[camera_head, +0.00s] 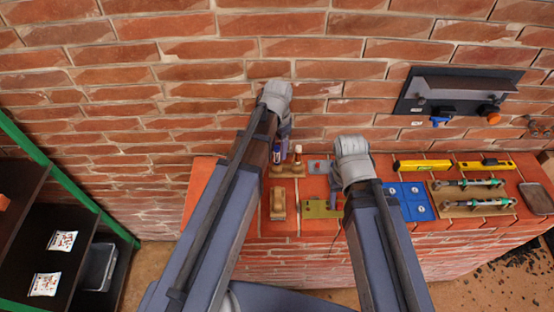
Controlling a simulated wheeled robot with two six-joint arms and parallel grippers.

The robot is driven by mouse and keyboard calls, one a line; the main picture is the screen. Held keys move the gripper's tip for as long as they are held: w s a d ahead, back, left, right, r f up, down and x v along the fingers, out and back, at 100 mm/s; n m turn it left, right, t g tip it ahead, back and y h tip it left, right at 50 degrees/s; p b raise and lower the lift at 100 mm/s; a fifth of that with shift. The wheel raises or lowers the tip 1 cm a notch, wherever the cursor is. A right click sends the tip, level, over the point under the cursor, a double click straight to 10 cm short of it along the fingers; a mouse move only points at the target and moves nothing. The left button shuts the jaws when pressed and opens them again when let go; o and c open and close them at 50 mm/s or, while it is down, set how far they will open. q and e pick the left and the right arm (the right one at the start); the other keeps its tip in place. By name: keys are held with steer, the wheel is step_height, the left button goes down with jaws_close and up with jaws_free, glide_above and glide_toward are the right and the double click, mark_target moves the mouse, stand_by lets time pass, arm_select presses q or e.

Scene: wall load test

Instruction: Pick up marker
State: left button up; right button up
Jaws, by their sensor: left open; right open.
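A small upright blue-and-red item (277,152), possibly the marker, stands at the back of the brick ledge, close to the wall. It is too small to identify surely. My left gripper (285,132) is just above and beside it, largely hidden behind my own wrist; its fingers are open. I cannot tell whether they touch the item. My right gripper (338,188) is open over the ledge, between the olive plate and the blue board, partly hidden by its wrist.
The brick ledge (305,275) holds wooden pieces (278,204), an olive plate (318,209), a blue board (411,200), yellow levels (423,165) and clamps (470,183). A dark wall shelf (460,92) is at upper right. A dark rack (70,210) stands left.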

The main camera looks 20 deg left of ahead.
mark_target(277, 156)
arm_select(q)
step_height(277, 156, down, 5)
steer(key=b, duration=0.4)
steer(key=shift+a+r, duration=0.1)
arm_select(e)
step_height(277, 156, down, 5)
steer(key=shift+r, duration=0.1)
arm_select(q)
steer(key=shift+r, duration=0.1)
jaws_close()
